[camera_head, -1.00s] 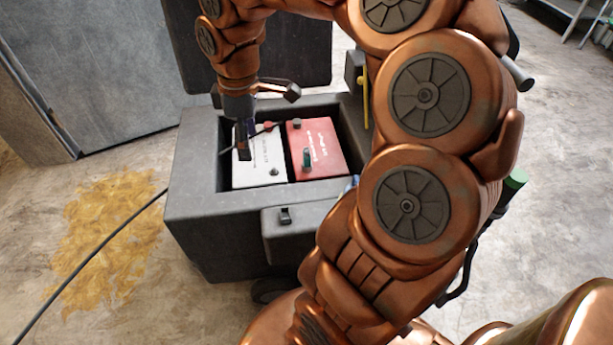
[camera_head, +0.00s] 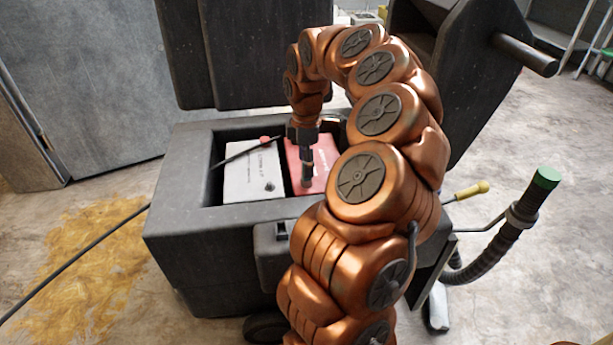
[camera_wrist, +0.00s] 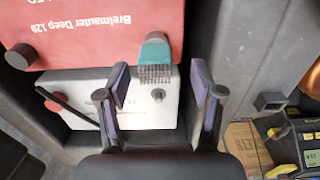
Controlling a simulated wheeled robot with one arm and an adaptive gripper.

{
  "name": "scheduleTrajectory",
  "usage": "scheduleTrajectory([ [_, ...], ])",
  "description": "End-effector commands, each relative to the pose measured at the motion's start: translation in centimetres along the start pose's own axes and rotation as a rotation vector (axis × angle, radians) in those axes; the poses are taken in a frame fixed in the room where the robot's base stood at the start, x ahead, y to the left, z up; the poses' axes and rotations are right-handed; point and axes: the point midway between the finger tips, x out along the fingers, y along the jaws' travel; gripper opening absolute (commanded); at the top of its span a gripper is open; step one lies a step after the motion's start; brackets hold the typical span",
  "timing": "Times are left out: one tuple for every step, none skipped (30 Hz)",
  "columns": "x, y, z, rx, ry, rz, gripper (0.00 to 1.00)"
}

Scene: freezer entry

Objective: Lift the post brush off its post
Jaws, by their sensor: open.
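The post brush (camera_wrist: 155,58), a small teal block with dark bristles, shows in the wrist view at the near edge of the red battery (camera_wrist: 110,28), by the white battery (camera_wrist: 150,115). My gripper (camera_wrist: 160,76) is open and empty. Its two fingers stand left and right of the brush, with their tips near the bristle end; I cannot tell the height gap. In the head view my gripper (camera_head: 307,165) hangs over the red battery (camera_head: 322,170) and hides the brush. The white battery (camera_head: 252,168) sits to the left.
Both batteries sit in a dark open compartment with raised walls (camera_head: 190,215). A black cable (camera_head: 240,152) runs to the white battery's red terminal (camera_head: 265,140). A bare grey post (camera_head: 269,186) stands on that battery. A yellow-handled tool (camera_head: 472,190) and a green-capped hose handle (camera_head: 520,212) are at right.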

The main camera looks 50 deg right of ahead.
Motion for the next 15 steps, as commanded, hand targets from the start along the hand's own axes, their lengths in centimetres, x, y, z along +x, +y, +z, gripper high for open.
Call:
scheduleTrajectory([
  [0.3, 0.0, 0.0, 0.0, 0.0, 0.0, 0.67],
  [0.5, 0.1, 0.0, 0.0, 0.0, 0.001, 0.67],
  [0.9, 0.1, 0.1, 0.0, -0.001, 0.0, 0.67],
  [1.2, 0.2, 0.1, 0.0, -0.001, 0.0, 0.67],
  [1.6, 0.2, 0.1, 0.0, -0.001, 0.001, 0.67],
  [2.1, 0.3, 0.1, 0.001, 0.0, 0.001, 0.67],
  [2.6, 0.4, 0.1, 0.001, 0.0, 0.001, 0.67],
  [3.0, 0.5, 0.2, 0.001, 0.0, 0.002, 0.67],
  [3.6, 0.5, 0.2, 0.001, 0.0, 0.002, 0.67],
  [4.0, 0.5, 0.2, 0.001, 0.001, 0.003, 0.67],
  [4.3, 0.5, 0.2, 0.001, 0.001, 0.003, 0.67],
  [4.7, 0.5, 0.2, 0.001, 0.002, 0.003, 0.67],
  [4.9, 0.5, 0.2, 0.001, 0.002, 0.004, 0.67],
  [5.0, 0.5, 0.2, 0.0, 0.002, 0.004, 0.67],
  [5.1, 0.5, 0.2, 0.0, 0.002, 0.004, 0.67],
])
